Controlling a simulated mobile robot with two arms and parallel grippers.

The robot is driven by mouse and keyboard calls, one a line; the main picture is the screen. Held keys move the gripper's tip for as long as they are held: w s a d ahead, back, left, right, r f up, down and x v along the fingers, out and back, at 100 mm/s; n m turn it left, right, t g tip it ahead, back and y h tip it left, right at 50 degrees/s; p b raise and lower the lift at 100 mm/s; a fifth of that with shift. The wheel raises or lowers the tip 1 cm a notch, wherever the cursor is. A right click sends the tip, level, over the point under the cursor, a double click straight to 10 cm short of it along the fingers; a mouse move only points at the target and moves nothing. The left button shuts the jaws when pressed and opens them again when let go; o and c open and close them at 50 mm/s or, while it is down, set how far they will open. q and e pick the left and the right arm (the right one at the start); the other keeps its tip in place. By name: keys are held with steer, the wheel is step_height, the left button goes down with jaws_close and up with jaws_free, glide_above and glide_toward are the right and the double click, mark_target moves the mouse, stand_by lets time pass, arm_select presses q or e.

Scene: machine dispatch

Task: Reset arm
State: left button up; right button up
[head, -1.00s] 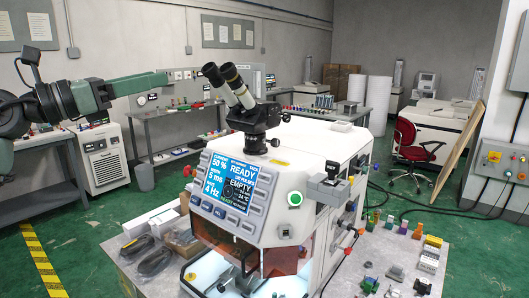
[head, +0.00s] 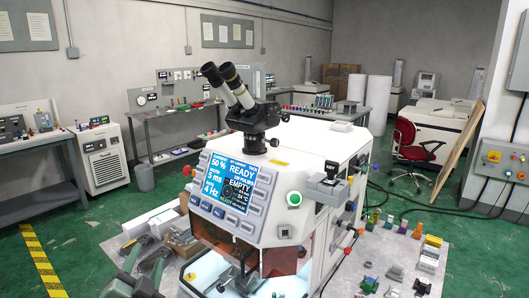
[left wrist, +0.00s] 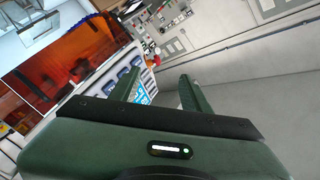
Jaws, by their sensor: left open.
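My left gripper (head: 145,270) is low at the bottom left of the head view, in front of the white machine (head: 310,140). In the left wrist view, its two green fingers stand apart with nothing between them (left wrist: 163,92). The machine's blue screen (head: 230,183) reads READY and EMPTY. Its amber window (head: 285,262) is at the front, and the window also shows at the left of the left wrist view (left wrist: 70,50). My right gripper is in neither view.
The machine stands on a grey table (head: 400,255) with small coloured parts at the right. Cables and boxes (head: 180,240) lie at its left, near my left gripper. A red chair (head: 412,140) stands behind at the right.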

arm_select(q)
steer(key=s+d+f+n+g, duration=0.1)
steer(key=s+f+n+g, duration=0.45)
steer(key=s+f, duration=0.85)
steer(key=s+d+f+g+h, duration=0.2)
steer(key=s+d+f+g, duration=0.15)
steer(key=s+f, duration=0.4)
steer(key=s+d+f+g+h, duration=0.15)
steer(key=s+f+g, duration=0.3)
steer(key=s, duration=0.55)
step_height(320, 180, down, 29)
steer(key=g+b, duration=0.2)
steer(key=b, duration=0.2)
steer(key=s+a+f+g+b, duration=0.1)
steer(key=s+a+f+b, duration=0.1)
steer(key=s+f, duration=1.5)
step_height(320, 180, down, 2)
steer(key=shift+s+a+f+y+b, duration=0.1)
steer(key=shift+s+a+y+b, duration=0.25)
steer(key=shift+a+b, duration=0.1)
